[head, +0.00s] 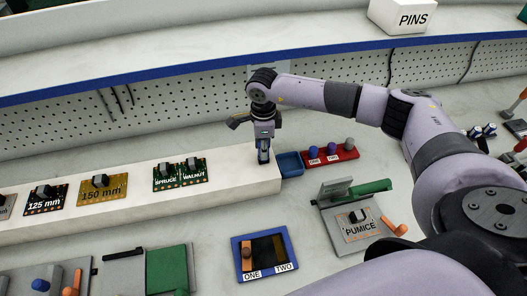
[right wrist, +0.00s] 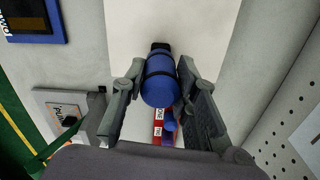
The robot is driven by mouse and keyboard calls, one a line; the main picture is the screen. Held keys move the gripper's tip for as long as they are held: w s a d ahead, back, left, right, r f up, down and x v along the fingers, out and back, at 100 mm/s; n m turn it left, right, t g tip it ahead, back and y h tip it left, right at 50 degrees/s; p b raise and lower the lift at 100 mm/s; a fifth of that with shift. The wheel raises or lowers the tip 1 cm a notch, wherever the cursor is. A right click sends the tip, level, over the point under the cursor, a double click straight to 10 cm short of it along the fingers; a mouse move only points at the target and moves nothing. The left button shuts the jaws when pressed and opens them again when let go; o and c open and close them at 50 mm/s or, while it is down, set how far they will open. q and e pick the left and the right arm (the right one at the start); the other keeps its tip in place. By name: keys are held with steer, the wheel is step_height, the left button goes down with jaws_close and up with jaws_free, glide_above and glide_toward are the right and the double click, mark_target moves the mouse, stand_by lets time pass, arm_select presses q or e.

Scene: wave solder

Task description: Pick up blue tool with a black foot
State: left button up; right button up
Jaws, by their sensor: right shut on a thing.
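The blue tool (head: 263,156) stands upright at the right end of the long white block (head: 225,190) in the head view. In the right wrist view the blue tool (right wrist: 161,84) shows as a blue cylinder with a dark band and a black foot at its far end. My right gripper (head: 264,148) reaches down over it from above. In the right wrist view the fingers of this gripper (right wrist: 160,82) lie on both sides of the cylinder, shut on it. Whether the foot touches the block is hard to tell. My left gripper is not in view.
A small blue tray (head: 291,163) and a red rack (head: 332,155) with several knobs sit right of the block. Small boards, including a yellow one (head: 104,190), lie on the block. The PUMICE fixture (head: 346,235) and ONE/TWO tray (head: 236,259) are in front; the perforated panel is behind.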

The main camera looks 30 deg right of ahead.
jaws_close()
steer(key=shift+r, duration=0.15)
